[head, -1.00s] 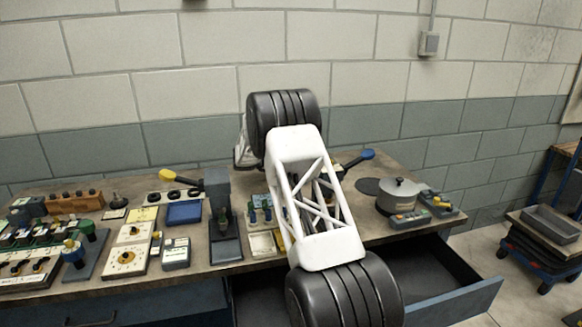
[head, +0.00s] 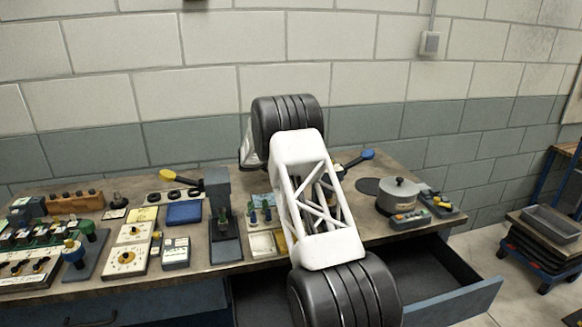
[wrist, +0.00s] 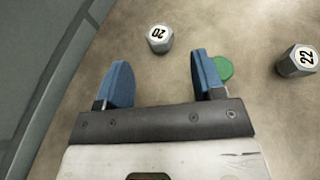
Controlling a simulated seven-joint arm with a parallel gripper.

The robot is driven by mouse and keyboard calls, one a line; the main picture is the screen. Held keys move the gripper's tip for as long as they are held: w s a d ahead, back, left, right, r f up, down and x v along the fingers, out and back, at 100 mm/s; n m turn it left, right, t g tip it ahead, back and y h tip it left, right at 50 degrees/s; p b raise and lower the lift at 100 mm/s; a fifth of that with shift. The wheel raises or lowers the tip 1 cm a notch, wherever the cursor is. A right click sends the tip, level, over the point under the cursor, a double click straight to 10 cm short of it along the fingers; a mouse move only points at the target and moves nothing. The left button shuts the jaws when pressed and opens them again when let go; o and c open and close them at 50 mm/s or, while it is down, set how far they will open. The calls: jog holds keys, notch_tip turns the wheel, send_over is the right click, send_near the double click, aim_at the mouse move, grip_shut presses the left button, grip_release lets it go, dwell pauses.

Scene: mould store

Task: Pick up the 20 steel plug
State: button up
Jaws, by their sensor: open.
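The 20 steel plug (wrist: 159,39) shows in the wrist view. It is a short grey steel piece with a white top marked 20, and it rests on the brown worktop. My gripper (wrist: 160,80) is open and empty, with its two blue fingers spread apart. The plug lies beyond the fingertips, roughly centred between them. In the head view my arm covers the gripper and the plug.
In the wrist view, a 22 plug (wrist: 297,61) sits to the right and a green disc (wrist: 222,69) lies by the right finger. In the head view, the bench holds a grey press (head: 224,215), a lidded pot (head: 399,196) and several gauges. A drawer (head: 455,300) stands open.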

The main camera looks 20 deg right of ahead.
jog(key=shift+d, duration=0.1)
jog(key=shift+x, duration=2.5)
jog(key=shift+w, duration=0.1)
jog(key=c, duration=1)
jog(key=shift+c, duration=0.2)
jog(key=shift+r, duration=0.15)
